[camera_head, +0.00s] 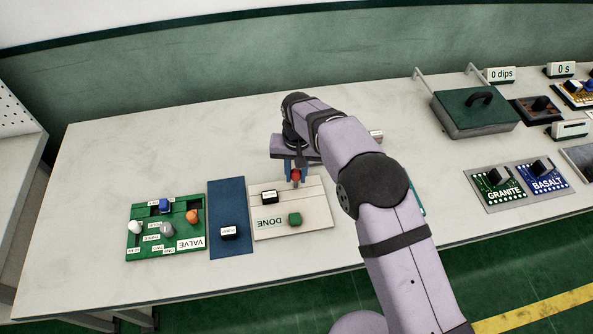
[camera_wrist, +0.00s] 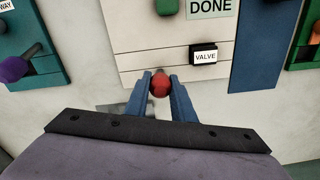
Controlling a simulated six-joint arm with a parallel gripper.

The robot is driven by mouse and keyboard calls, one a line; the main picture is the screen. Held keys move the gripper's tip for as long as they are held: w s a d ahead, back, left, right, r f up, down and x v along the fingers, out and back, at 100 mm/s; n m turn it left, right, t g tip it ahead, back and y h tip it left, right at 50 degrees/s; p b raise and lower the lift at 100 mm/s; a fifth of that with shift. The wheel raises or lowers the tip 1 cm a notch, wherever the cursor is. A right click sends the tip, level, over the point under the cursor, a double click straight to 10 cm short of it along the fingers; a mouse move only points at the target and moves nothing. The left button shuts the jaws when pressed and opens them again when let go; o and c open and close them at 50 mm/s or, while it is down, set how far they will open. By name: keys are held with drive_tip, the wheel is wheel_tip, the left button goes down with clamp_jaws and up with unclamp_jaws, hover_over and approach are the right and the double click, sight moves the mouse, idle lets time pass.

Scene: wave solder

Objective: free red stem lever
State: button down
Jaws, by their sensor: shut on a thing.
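My gripper (camera_wrist: 160,76) is shut on a red knob (camera_wrist: 160,86), the rounded top of the red lever, held between its two blue fingers. In the head view the red knob (camera_head: 296,175) shows between the fingers at the far edge of the cream DONE board (camera_head: 318,221). The lever's stem is hidden below the knob, and I cannot tell whether it touches the board. A block labelled VALVE (camera_wrist: 204,54) sits on the cream board near the gripper. A green block (camera_head: 294,219) also sits on that board.
A green VALVE board (camera_head: 145,246) with blue, orange, grey and white knobs lies at the left. A blue mat (camera_head: 228,197) with a labelled block (camera_head: 229,233) lies between the boards. A lidded green box (camera_head: 470,112) and the GRANITE (camera_head: 503,197) and BASALT (camera_head: 547,184) boards stand at right.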

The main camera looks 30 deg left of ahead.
drive_tip(key=shift+w+a, duration=0.1)
drive_tip(key=shift+w, duration=0.05)
drive_tip(key=c, duration=1.5)
unclamp_jaws()
drive_tip(key=shift+r, duration=0.15)
drive_tip(key=shift+r+b, duration=1.05)
drive_tip(key=shift+r, duration=2.55)
